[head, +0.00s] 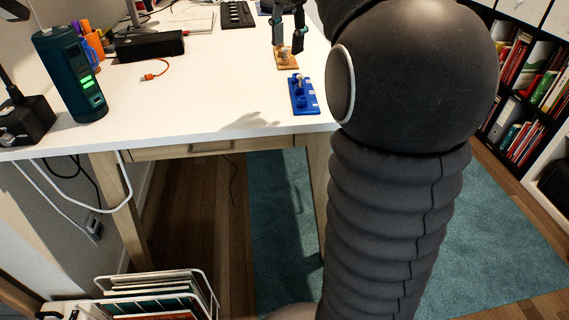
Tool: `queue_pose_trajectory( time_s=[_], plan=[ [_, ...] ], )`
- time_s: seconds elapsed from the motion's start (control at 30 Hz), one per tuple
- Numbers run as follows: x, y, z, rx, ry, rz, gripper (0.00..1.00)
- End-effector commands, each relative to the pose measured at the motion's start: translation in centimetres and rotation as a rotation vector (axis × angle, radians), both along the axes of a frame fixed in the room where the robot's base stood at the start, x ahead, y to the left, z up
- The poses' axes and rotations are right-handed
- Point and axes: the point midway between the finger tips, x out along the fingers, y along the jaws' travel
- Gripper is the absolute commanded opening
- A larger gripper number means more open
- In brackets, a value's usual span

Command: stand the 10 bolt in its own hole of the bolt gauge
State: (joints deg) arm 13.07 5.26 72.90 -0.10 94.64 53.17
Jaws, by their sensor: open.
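My gripper (288,47) is near the far right part of the white table. Its fingers are apart, straddling a small upright light piece on a tan wooden block (291,66). I cannot tell whether the fingers touch that piece or whether it is the 10 bolt. A blue block (306,106), which looks like the bolt gauge, lies on the table in front of the wooden block, nearer the front edge. A small pale piece stands at its far end. Its holes and any size marks are too small to read.
My arm hides the table's right end. A dark green device (70,75) with lit green bars, a black box (149,46) and an orange cable (156,72) are on the left. The white table (190,95) is clear between them and the blue block.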

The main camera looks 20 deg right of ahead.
Motion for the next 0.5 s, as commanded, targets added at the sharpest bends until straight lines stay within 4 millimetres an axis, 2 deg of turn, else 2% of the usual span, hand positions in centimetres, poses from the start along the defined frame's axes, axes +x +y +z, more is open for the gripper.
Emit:
queue_pose_trajectory(
  time_s=[0.03, 0.27, 0.5],
  plan=[
    [-1.6, 1.1, -0.4, -0.012, -0.021, 0.07, 0.42],
    [-7.8, 5.1, -3.9, -0.083, -0.116, 0.396, 0.42],
    [-14.8, 8.2, -10.1, -0.179, -0.209, 0.729, 0.42]
  ],
)
